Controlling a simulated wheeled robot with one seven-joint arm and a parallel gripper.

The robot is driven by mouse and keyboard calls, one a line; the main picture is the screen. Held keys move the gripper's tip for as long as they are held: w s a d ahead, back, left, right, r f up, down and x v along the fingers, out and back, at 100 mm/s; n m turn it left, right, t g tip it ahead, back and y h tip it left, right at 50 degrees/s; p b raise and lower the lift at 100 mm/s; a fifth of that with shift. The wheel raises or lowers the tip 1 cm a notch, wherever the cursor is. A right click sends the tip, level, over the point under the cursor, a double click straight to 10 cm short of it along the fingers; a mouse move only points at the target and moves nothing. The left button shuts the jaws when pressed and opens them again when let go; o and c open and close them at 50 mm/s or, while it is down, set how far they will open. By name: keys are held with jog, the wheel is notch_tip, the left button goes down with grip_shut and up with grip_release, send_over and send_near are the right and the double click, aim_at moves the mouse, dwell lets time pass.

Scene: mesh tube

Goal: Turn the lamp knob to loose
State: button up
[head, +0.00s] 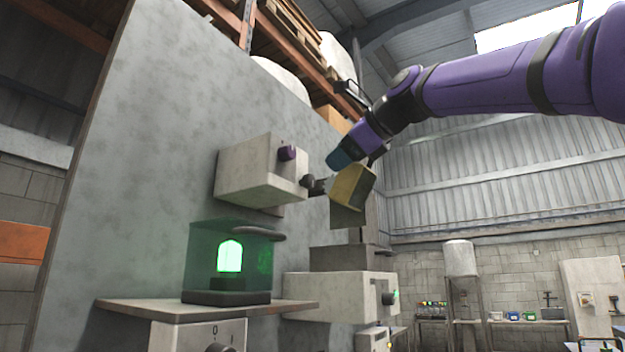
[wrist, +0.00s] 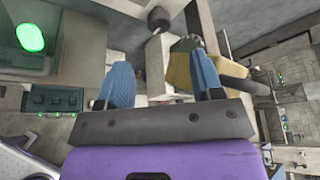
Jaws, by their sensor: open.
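A green glowing lamp (head: 229,257) sits in a tinted case on a shelf; its glow also shows in the wrist view (wrist: 30,38). The frames do not name which one is the lamp knob. My gripper (head: 334,166) is to the right of the pale box, close to the dark knob. In the wrist view my open gripper (wrist: 162,85) has two blue fingers apart, and a dark round knob (wrist: 158,17) lies beyond them.
A yellow-faced box (head: 351,187) is close beside my gripper, and its yellow part (wrist: 180,68) shows by the right finger. A lower pale box (head: 340,297) has a dark knob. A wooden shelf (head: 125,304) juts out below the lamp. Open room lies to the right.

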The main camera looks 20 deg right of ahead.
aim_at(312, 179)
jog(key=x, duration=1)
jog(key=shift+d+f, duration=0.1)
jog(key=c, duration=0.9)
